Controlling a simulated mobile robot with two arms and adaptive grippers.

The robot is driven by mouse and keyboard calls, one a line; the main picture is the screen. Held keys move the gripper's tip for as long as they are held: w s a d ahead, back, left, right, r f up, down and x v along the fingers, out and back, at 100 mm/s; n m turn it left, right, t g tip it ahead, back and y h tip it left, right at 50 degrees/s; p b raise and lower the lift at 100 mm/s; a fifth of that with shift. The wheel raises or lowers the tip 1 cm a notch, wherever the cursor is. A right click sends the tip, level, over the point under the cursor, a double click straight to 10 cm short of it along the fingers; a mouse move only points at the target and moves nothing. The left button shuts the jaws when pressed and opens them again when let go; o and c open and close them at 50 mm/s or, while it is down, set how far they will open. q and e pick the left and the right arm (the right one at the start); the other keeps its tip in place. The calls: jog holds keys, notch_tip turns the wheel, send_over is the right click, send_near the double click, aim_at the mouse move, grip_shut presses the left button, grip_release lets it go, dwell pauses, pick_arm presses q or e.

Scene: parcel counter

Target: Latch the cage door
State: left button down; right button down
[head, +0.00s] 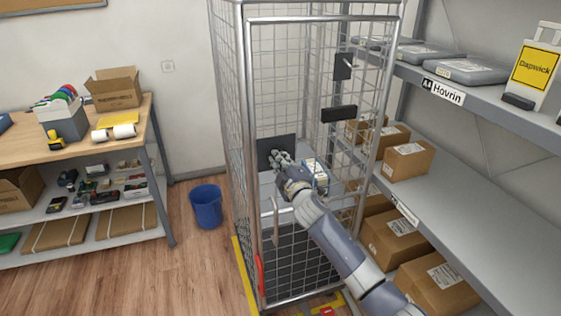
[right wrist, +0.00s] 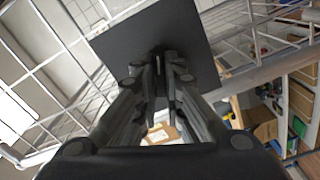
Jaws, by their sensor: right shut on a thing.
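The tall wire-mesh cage (head: 230,120) stands in the middle of the head view. Its metal-framed door (head: 320,20) faces me; I cannot tell whether it sits fully closed. A dark square plate (head: 265,143) is on the door's left part and also fills the upper middle of the right wrist view (right wrist: 120,40). My right gripper (head: 280,158) is at this plate, shut on a small dark latch part (right wrist: 157,62) that its fingers mostly hide. The fingertips (right wrist: 165,72) touch or nearly touch the plate. My left gripper is not in view.
A grey shelf (head: 480,190) with cartons stands close on the right. A workbench (head: 40,110) and a blue bin (head: 205,206) are on the left. A vertical handle (head: 275,222) and a red lever (head: 259,274) are low on the cage front. A labelled parcel (head: 318,174) shows behind the mesh.

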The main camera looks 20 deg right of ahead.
jog(key=n, duration=0.4)
jog(key=shift+f, duration=0.15)
jog(key=shift+n, duration=0.3)
dwell(0.3)
jog(key=c, duration=1.7)
grip_release()
jog(key=s, duration=1.2)
jog(key=shift+d, duration=0.2)
